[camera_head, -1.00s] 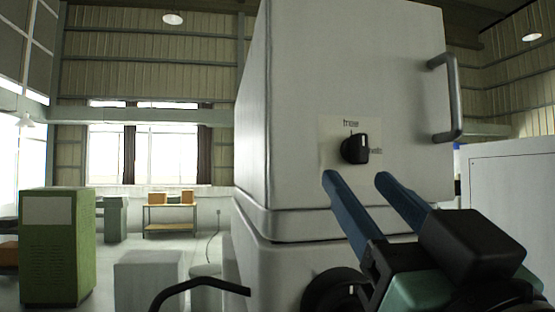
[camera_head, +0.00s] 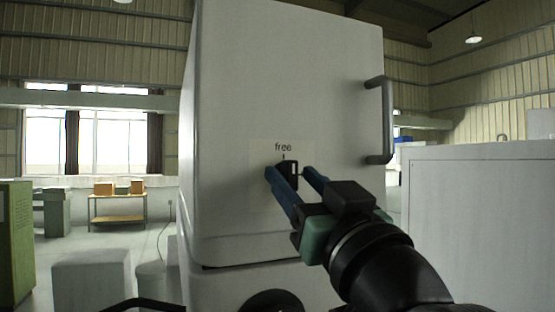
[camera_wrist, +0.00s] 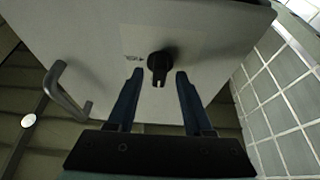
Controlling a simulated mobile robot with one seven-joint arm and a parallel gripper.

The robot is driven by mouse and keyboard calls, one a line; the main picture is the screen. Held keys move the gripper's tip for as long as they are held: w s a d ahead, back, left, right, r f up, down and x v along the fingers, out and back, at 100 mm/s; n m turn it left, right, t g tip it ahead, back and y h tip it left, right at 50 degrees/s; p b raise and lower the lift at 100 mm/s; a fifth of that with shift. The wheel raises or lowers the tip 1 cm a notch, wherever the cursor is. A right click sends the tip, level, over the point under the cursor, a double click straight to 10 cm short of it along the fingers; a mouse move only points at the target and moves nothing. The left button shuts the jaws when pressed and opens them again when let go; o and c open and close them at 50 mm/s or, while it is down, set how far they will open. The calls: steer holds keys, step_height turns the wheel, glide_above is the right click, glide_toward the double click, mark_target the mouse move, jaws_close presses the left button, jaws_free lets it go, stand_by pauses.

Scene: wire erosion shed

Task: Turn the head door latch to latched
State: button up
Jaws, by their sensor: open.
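The head door latch is a black knob (camera_head: 291,168) on a pale label plate (camera_head: 262,153) on the front of a large white cabinet (camera_head: 285,80). The word "free" shows above the knob with a small mark under it; the rest of the label is hidden by my gripper. The knob also shows in the wrist view (camera_wrist: 159,65), between and just beyond my fingertips. My gripper (camera_head: 289,172) is open, with its two blue fingers on either side of the knob in the picture. I cannot tell whether they touch it.
A grey bar handle (camera_head: 386,120) stands out from the cabinet to the right of the latch. A pale grey cabinet (camera_head: 480,220) stands at the right. At the left are a green cabinet (camera_head: 15,245) and a bench (camera_head: 118,208) with boxes.

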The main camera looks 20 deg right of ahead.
steer(key=shift+w+r, duration=0.15)
steer(key=shift+w, duration=0.25)
steer(key=shift+c, duration=0.3)
jaws_close()
